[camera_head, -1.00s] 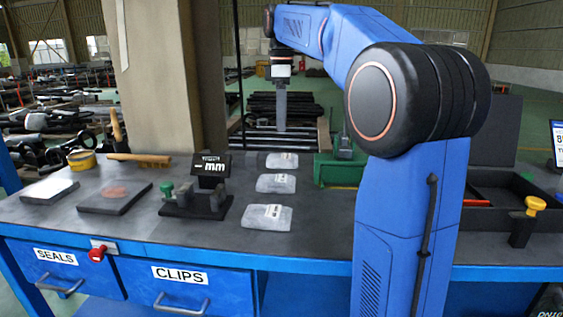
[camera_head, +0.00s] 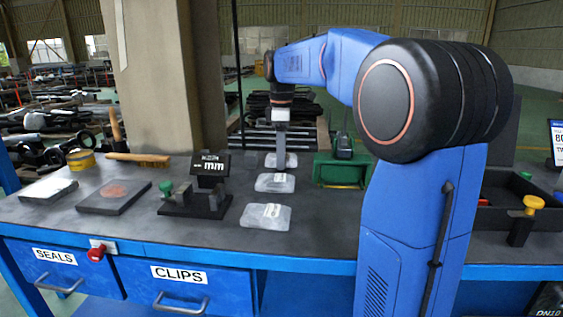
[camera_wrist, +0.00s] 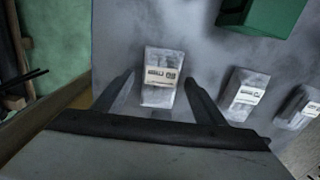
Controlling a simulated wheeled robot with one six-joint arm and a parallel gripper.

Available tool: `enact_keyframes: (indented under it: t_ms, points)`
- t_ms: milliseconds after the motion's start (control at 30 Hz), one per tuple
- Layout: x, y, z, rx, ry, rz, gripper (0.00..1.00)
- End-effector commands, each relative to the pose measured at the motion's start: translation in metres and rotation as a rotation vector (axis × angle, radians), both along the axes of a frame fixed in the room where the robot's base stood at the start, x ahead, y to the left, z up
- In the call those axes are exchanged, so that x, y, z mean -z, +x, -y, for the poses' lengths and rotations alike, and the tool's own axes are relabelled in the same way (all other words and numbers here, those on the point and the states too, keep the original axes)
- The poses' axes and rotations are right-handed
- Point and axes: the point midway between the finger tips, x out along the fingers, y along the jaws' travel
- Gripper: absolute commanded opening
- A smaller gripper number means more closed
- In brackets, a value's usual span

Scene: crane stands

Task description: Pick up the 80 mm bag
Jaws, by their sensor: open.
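Three clear bags with white labels lie in a row on the dark bench: the far bag (camera_head: 291,161), the middle bag (camera_head: 275,183) and the near bag (camera_head: 266,217). The label sizes are too small to read surely, so I cannot tell which is the 80 mm one. My gripper (camera_head: 281,149) points down over the far bag and hides part of it. In the wrist view my gripper (camera_wrist: 157,84) is open, with the far bag (camera_wrist: 164,68) between its fingers in the picture. The other bags (camera_wrist: 243,94) (camera_wrist: 299,107) lie to the right.
A green tray (camera_head: 341,172) stands right of the far bag. A gauge stand with a display (camera_head: 210,170) is left of the bags. A dark open box (camera_head: 505,215) is at right.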

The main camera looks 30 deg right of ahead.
Motion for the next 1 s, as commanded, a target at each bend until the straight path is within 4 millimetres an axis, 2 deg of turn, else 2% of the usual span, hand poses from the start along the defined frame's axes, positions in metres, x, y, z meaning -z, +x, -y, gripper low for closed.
enact_keyframes:
  t_ms: [267, 433, 467, 500, 767, 867, 1000]
  points:
    - [0.002, 0.000, 0.000, 0.000, 0.000, 0.000, 0.65]
    - [0.002, 0.000, 0.000, 0.000, 0.000, 0.000, 0.24]
    - [0.002, 0.000, 0.000, 0.000, 0.000, 0.000, 0.17]
    - [0.002, 0.000, 0.000, 0.000, 0.000, 0.000, 0.15]
    - [0.000, 0.000, 0.000, 0.000, 0.000, 0.001, 0.15]
    - [-0.008, 0.001, 0.000, 0.000, -0.001, 0.003, 0.15]
    - [-0.031, 0.001, 0.000, 0.000, -0.001, 0.004, 0.15]
